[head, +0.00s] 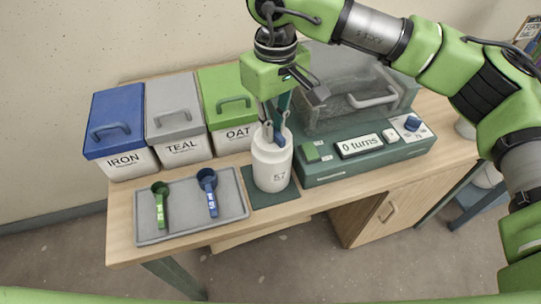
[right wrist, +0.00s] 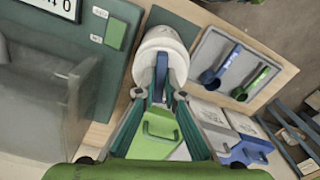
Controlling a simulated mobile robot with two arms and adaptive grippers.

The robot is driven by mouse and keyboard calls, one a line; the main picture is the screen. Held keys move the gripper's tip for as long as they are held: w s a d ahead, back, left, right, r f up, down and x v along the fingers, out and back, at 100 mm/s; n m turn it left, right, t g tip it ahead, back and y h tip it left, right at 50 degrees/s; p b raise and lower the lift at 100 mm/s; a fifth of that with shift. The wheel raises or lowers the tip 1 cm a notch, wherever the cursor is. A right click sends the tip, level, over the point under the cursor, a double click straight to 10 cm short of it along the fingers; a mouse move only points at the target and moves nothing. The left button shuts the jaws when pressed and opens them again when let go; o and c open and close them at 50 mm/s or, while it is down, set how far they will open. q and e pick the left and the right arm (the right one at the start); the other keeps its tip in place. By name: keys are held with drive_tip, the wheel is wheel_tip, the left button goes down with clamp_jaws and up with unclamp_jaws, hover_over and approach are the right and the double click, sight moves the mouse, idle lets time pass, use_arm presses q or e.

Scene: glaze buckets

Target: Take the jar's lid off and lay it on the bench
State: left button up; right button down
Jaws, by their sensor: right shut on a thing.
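The white jar (head: 273,170) stands upright on a dark green mat (head: 262,199) near the bench's front edge. Its white lid sits at the top of the jar, with a blue upright handle (head: 280,139). My right gripper (head: 277,130) points down over the jar, its fingers shut on the blue handle. In the right wrist view the handle (right wrist: 162,70) shows between the fingertips, against the white jar (right wrist: 165,42). I cannot tell whether there is a gap under the lid. My left gripper is not in view.
Lidded buckets IRON (head: 115,135), TEAL (head: 180,125) and OAT (head: 232,115) stand behind left. A grey tray (head: 180,226) holds a green scoop (head: 160,205) and a blue scoop (head: 209,190). A green machine reading "0 turns" (head: 360,146) is close right. Bare bench is narrow.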

drive_tip(key=shift+w+d+r+p, duration=0.15)
drive_tip(key=shift+w+r+p, duration=0.05)
drive_tip(key=shift+r+p, duration=0.7)
drive_tip(key=shift+r, duration=0.3)
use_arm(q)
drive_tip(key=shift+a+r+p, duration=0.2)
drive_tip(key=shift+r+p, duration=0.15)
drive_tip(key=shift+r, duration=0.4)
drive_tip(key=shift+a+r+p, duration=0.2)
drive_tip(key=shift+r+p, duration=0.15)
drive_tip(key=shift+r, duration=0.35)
use_arm(e)
drive_tip(key=shift+r, duration=1.4)
